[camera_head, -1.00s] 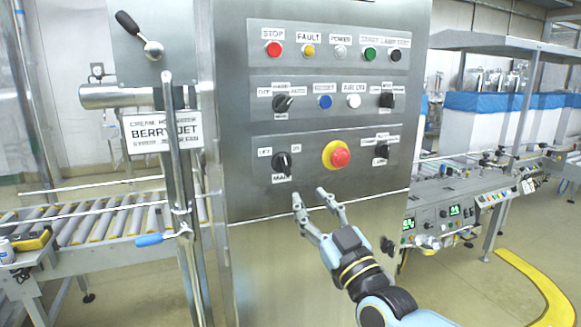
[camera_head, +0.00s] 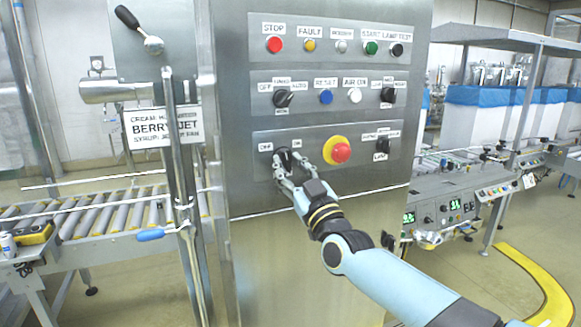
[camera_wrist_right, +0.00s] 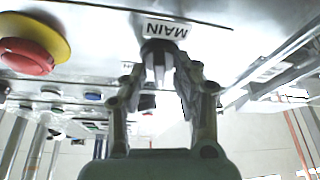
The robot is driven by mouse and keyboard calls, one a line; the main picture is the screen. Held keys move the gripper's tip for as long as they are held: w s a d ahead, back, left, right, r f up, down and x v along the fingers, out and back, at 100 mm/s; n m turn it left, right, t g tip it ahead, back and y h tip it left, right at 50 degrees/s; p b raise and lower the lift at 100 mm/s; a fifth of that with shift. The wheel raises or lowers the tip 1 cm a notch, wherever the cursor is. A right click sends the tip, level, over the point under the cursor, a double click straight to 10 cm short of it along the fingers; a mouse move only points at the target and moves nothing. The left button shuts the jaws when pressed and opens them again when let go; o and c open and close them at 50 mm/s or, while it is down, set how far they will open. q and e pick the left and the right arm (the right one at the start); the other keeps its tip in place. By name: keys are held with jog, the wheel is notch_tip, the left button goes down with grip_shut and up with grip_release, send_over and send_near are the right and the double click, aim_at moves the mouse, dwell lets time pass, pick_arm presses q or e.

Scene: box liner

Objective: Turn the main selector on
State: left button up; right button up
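The main selector (camera_head: 283,156) is a black rotary knob on the lowest plate of the steel cabinet, with OFF at its left, ON at its right and a MAIN label (camera_wrist_right: 166,30) below it. My right gripper (camera_head: 290,162) is at the knob and partly covers it, so its pointer direction is unclear. In the right wrist view, the dark knob (camera_wrist_right: 157,47) sits between the two fingertips (camera_wrist_right: 162,72), which look spread around it. Contact cannot be told. My left gripper is not in view.
A red emergency button on a yellow collar (camera_head: 338,151) sits just right of the main selector. Another selector (camera_head: 381,146) is farther right. Rows of buttons and selectors are above. A lever post (camera_head: 178,150) stands left of the cabinet.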

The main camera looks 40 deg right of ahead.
grip_shut()
jog(key=shift+r+m, duration=0.1)
jog(key=shift+m, duration=0.3)
jog(key=shift+a+r+m+h+p, duration=0.1)
jog(key=shift+m+h+p, duration=0.65)
jog(key=shift+m, duration=0.45)
jog(key=m+h+p, duration=0.1)
jog(key=m, duration=0.2)
jog(key=m+g+h+p, duration=0.1)
jog(key=m+h, duration=0.1)
jog(key=m, duration=0.1)
jog(key=shift+a+r+m+p, duration=0.1)
jog(key=shift+a+m+p, duration=0.05)
jog(key=shift+m+p, duration=0.2)
jog(key=m+g+h+p, duration=0.1)
jog(key=m, duration=0.2)
jog(key=m+g+h+p, duration=0.1)
jog(key=m+h+p, duration=0.1)
jog(key=m, duration=0.1)
jog(key=shift+w+a+m+g, duration=0.1)
jog(key=shift+m+g, duration=0.25)
jog(key=shift+g, duration=0.05)
jog(key=shift+m, duration=0.3)
jog(key=shift+o, duration=1.1)
grip_release()
